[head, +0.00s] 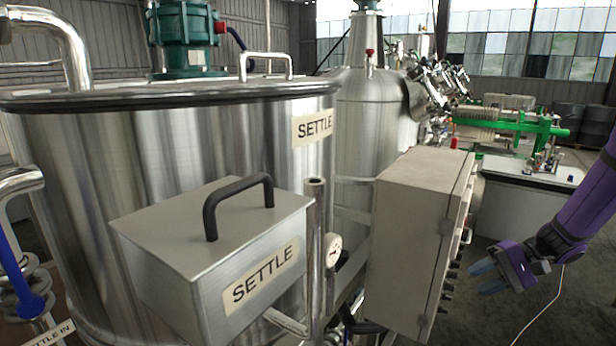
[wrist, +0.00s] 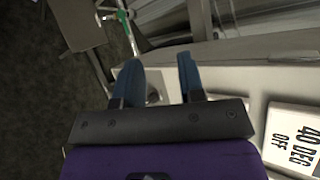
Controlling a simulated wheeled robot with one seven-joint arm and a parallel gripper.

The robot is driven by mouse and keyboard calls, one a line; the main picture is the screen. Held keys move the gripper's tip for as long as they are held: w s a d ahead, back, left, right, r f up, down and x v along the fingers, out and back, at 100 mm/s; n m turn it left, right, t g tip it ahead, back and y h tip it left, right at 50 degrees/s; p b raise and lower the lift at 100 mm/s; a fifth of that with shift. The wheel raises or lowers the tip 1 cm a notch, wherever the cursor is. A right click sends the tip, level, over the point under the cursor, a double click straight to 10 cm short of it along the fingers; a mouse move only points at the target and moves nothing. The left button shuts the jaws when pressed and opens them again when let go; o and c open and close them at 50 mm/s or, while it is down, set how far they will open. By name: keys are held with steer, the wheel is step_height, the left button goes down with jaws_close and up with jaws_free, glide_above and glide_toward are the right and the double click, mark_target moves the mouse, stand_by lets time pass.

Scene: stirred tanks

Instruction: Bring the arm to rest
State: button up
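My purple arm (head: 585,205) reaches in from the right edge of the head view. My gripper (head: 482,278) hangs at the lower right of that view, to the right of a grey cabinet (head: 415,235) and apart from it there. In the wrist view my gripper (wrist: 160,75) shows two blue fingers spread apart with nothing held between them. A pale panel face with a sign reading "40 DEG OFF" (wrist: 293,140) lies beyond and to the right of the fingers in the wrist view.
A large steel tank (head: 200,140) labelled SETTLE fills the left, with a handled SETTLE box (head: 215,255) in front. A second tank (head: 370,120) stands behind. A white bench (head: 525,190) and green-framed equipment (head: 510,120) stand at the back right. Dark floor shows at the lower right.

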steer(key=s+a+r+n+h, duration=0.2)
steer(key=s+a+r+h, duration=0.25)
steer(key=r, duration=0.35)
steer(key=s+a+r+n+h, duration=0.2)
steer(key=s+a+r+h, duration=0.1)
steer(key=s+r, duration=0.35)
steer(key=s+r+n+t+h, duration=0.1)
steer(key=s+r+t+h, duration=0.3)
steer(key=s+r, duration=0.5)
steer(key=shift+s+t, duration=0.6)
steer(key=shift+s, duration=0.65)
